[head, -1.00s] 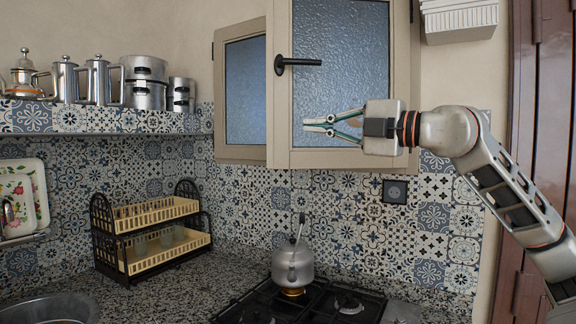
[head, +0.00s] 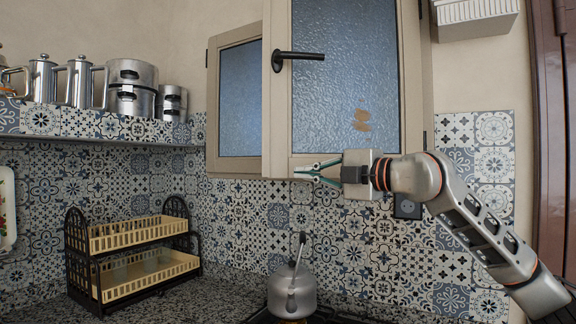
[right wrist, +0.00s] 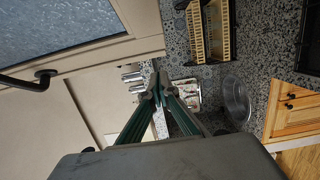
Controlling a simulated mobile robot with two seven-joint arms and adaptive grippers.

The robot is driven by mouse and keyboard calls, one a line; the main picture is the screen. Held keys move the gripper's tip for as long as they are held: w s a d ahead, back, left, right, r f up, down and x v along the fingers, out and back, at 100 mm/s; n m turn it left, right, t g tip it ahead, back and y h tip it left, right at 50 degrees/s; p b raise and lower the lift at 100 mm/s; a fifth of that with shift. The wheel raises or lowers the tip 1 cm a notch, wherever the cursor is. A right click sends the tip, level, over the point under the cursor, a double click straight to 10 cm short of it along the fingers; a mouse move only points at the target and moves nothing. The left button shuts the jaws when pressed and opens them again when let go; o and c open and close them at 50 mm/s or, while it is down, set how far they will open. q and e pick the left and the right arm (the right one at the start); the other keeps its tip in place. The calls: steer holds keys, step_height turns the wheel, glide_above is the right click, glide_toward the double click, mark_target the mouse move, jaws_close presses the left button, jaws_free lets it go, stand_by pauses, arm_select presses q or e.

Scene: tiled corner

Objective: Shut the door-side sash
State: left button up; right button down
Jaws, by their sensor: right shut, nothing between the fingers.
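The window has two beige-framed sashes with blue textured glass. The door-side sash (head: 278,120) is the right one, with a black lever handle (head: 297,55). Its frame stands forward of the left sash (head: 234,160), so it appears ajar; the exact angle is hard to tell. My right gripper (head: 300,172) is shut and empty at its lower edge; I cannot tell whether they touch. In the right wrist view the shut fingertips (right wrist: 158,88) point past the sash (right wrist: 100,58), whose handle (right wrist: 38,80) is at left. My left gripper is out of view.
A kettle (head: 291,290) stands on the hob below. A two-tier dish rack (head: 130,262) is on the counter at left, with pots (head: 132,88) on the tiled shelf above. A brown door (head: 556,150) is at far right; a white box-like unit (head: 476,18) hangs upper right.

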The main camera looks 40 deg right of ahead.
mark_target(273, 172)
steer(key=w+p, duration=0.2)
steer(key=w, duration=0.6)
steer(key=shift+w+d+p, duration=0.1)
steer(key=shift+d+p, duration=0.1)
steer(key=shift+p, duration=0.2)
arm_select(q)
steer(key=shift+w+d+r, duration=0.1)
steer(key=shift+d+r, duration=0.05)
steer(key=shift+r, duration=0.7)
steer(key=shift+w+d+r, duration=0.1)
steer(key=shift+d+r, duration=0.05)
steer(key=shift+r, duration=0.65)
arm_select(e)
steer(key=shift+w+d+f, duration=0.15)
steer(key=shift+w+d, duration=0.05)
steer(key=shift+w, duration=0.25)
